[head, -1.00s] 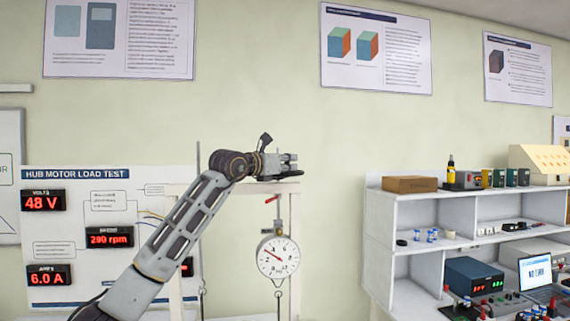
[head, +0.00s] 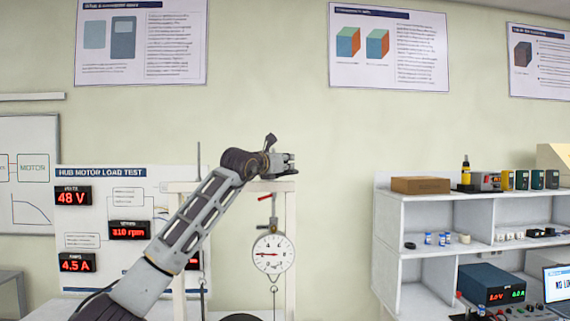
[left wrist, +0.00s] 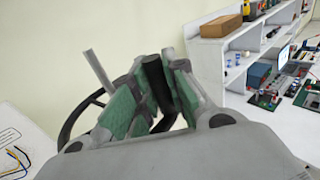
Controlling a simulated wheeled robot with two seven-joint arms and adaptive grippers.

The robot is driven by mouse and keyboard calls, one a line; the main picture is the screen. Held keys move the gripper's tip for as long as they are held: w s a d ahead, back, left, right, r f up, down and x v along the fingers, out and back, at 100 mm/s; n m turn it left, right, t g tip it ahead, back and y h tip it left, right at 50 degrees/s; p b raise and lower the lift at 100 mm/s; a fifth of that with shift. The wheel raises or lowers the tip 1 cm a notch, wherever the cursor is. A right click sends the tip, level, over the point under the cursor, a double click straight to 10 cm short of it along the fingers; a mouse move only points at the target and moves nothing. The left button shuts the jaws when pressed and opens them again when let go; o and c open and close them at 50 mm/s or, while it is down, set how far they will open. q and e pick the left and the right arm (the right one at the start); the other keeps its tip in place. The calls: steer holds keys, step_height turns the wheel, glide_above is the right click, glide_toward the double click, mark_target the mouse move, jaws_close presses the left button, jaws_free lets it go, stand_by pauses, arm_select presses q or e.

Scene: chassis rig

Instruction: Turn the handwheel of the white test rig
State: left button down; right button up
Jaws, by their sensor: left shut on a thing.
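The white test rig (head: 292,240) stands left of centre in the head view, with a white upright frame and a round dial gauge (head: 273,253). Its dark handwheel shows only as a thin edge under my left gripper (head: 287,163) in the head view. In the left wrist view the black handwheel (left wrist: 75,123) curves along the left, with a grey rod rising near it. My left gripper (left wrist: 165,75) is shut on the wheel's rim, which passes between its green pads. My arm hides part of the rig. My right gripper is not in view.
A panel (head: 100,215) behind the rig reads 48 V, 310 rpm and 4.5 A. A white shelf unit (head: 395,235) with a brown box (head: 420,185) and several instruments stands at the right. The wall between rig and shelf is bare.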

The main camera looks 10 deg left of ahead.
arm_select(q)
steer(key=shift+d, duration=0.1)
steer(key=c, duration=1.4)
jaws_free()
steer(key=shift+d, duration=0.1)
steer(key=shift+c, duration=0.2)
steer(key=shift+a, duration=0.2)
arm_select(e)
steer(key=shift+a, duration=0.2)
arm_select(q)
steer(key=shift+s, duration=0.15)
steer(key=shift+s, duration=0.15)
steer(key=shift+v, duration=5.7)
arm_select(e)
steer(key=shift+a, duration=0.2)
arm_select(q)
steer(key=shift+c, duration=0.3)
